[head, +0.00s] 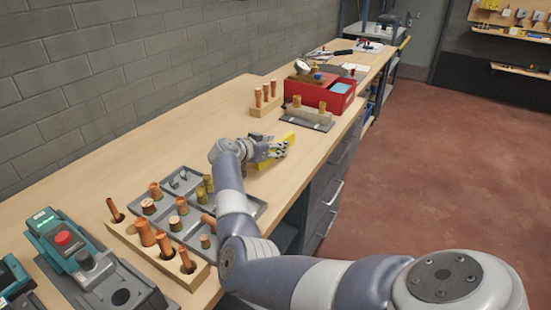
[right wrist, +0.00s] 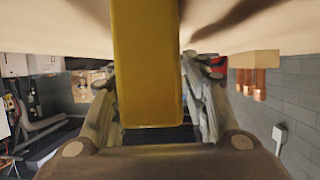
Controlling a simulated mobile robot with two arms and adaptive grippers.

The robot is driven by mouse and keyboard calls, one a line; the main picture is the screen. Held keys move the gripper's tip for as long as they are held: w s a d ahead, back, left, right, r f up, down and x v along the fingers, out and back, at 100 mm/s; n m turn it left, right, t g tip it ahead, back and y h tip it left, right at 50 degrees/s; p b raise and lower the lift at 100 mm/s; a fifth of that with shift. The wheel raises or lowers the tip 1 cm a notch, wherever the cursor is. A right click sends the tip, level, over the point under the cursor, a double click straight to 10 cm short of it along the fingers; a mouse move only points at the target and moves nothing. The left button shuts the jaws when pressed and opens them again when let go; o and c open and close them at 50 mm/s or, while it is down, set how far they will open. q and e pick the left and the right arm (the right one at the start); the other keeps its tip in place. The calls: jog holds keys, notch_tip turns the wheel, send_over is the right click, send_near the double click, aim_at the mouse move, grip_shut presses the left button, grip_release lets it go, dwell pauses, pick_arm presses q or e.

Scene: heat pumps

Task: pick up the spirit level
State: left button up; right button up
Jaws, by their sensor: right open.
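The spirit level is a yellow bar (head: 263,164) on the wooden bench, partly hidden behind my right gripper (head: 280,149) in the head view. In the right wrist view the yellow spirit level (right wrist: 148,65) fills the middle and lies between the two fingers of my right gripper (right wrist: 152,95). The fingers are open, one on each side of it. A gap shows beside the level at the lower right; I cannot tell whether either finger touches it. My left gripper is in neither view.
A grey tray (head: 310,120) with brass fittings and a red toolbox (head: 322,92) stand beyond the gripper. A wooden block with copper pipes (head: 262,108) is near them. Trays of fittings and a teal press tool (head: 62,240) lie nearer. The brick wall bounds the left.

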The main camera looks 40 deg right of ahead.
jog(key=shift+d+f, duration=0.1)
jog(key=shift+d, duration=0.2)
jog(key=shift+c, duration=0.6)
grip_shut()
